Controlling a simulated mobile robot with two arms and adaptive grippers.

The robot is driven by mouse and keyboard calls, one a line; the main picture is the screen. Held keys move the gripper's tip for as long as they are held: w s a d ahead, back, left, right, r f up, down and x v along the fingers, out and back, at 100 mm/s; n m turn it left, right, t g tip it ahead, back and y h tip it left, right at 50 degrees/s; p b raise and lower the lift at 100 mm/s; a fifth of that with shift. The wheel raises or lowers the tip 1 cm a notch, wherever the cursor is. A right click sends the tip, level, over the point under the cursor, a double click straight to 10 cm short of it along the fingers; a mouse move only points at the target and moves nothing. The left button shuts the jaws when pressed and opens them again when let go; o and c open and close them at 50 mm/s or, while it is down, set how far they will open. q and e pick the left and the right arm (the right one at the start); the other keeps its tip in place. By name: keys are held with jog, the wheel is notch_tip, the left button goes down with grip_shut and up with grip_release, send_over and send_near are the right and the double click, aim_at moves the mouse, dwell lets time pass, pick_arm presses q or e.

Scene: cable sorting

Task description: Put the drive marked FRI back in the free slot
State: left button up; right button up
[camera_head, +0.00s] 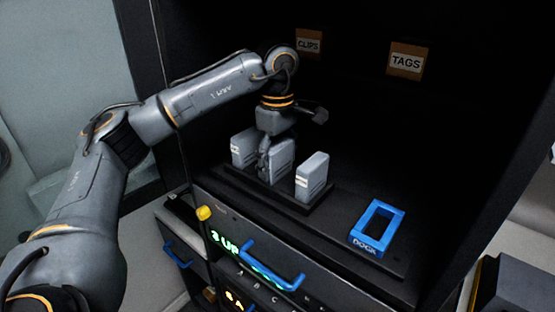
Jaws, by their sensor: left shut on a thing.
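Three grey-white drives show at a low black rack (264,193): a left drive (243,147), a middle drive (281,160) and a right drive (313,176). My left gripper (264,158) points down, with its fingers shut on the middle drive at its left side. The middle drive is upright, in line with the other two. I cannot tell whether its base is fully seated in the rack. The left drive is partly hidden by the gripper. The markings on the drives are too small to read, so I cannot tell which is FRI. My right gripper is out of view.
A blue open frame marked DOCK (365,245) lies on the dark shelf to the right. CLIPS (308,42) and TAGS (406,61) labels are at the back. Below are a blue handle (272,266), a green display (224,241) and a yellow knob (204,213).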

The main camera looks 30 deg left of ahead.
aim_at(277, 145)
pick_arm(q)
jog(key=o, duration=1.4)
jog(key=shift+r+p, duration=2.65)
jog(key=shift+r, duration=0.9)
